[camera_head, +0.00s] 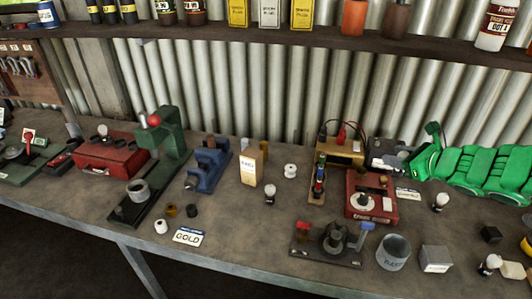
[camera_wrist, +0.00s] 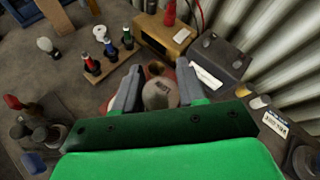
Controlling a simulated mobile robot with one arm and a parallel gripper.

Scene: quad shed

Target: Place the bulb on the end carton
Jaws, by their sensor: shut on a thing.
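My gripper (camera_wrist: 158,70) is shut on a round, pale greyish thing, which looks like a bulb (camera_wrist: 160,93), in the middle of the wrist view. Its lower part is hidden. In the head view my green arm enters from the right and my gripper (camera_head: 404,157) is over the right part of the bench; the held thing is not clear there. Three cartons stand in a row on the shelf: a yellow one at the left end (camera_head: 238,12), a white one (camera_head: 269,12) and a yellow one at the right end (camera_head: 299,12). Another tan carton (camera_head: 251,168) stands on the bench.
Other bulbs stand on the bench (camera_head: 269,194), (camera_head: 440,201). The shelf (camera_head: 210,29) overhangs the back.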

